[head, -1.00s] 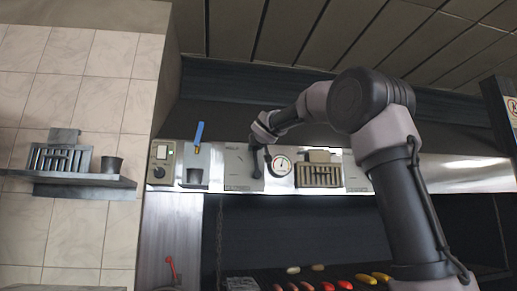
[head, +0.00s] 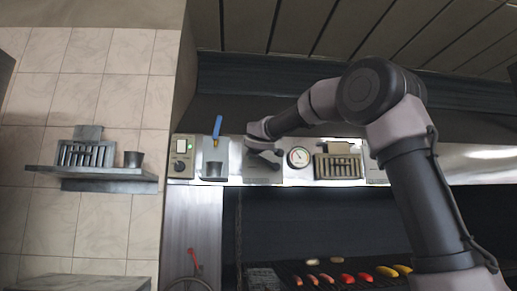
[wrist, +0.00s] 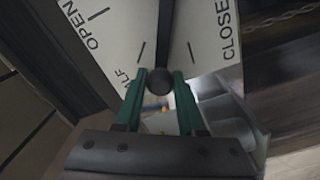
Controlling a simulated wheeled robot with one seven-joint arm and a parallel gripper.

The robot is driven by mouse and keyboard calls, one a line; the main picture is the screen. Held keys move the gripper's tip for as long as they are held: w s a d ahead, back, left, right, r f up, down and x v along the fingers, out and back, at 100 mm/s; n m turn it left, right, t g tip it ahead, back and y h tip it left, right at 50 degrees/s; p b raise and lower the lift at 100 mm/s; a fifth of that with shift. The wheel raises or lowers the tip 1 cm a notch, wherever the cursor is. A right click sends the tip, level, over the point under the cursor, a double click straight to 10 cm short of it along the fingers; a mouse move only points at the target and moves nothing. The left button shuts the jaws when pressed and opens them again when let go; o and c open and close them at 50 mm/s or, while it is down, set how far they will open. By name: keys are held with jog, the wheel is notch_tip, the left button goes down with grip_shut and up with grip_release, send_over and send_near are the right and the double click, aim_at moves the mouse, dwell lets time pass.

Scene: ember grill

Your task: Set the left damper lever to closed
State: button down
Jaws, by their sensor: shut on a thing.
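A light damper plate with OPEN, HALF and CLOSED markings (wrist: 205,25) fills the top of the wrist view; in the head view its panel (head: 262,177) is on the hood front. The dark damper lever (wrist: 166,30) crosses it, lying between the HALF and CLOSED tick marks. Its round knob (wrist: 159,81) sits between the green fingertips of my gripper, which is shut on it. In the head view my gripper (head: 268,156) is at this panel and hides most of the lever.
Left of the panel are a blue-handled lever (head: 217,127) and a switch box (head: 181,157). A round gauge (head: 299,157) and a slotted vent (head: 338,166) are on its right. Food (head: 345,277) lies on the grill below. A shelf (head: 95,173) is on the tiled wall.

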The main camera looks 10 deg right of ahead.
jog(key=shift+a+f+n, duration=0.2)
jog(key=shift+f+n, duration=0.65)
jog(key=shift+n, duration=0.1)
jog(key=shift+a+f+n, duration=0.15)
jog(key=shift+f+n, duration=0.7)
jog(key=shift+n, duration=0.05)
jog(key=shift+a+f+n, duration=0.2)
jog(key=shift+f+n, duration=0.65)
jog(key=shift+n, duration=0.1)
jog(key=shift+f, duration=0.1)
jog(key=c, duration=0.5)
grip_release()
jog(key=s, duration=1.1)
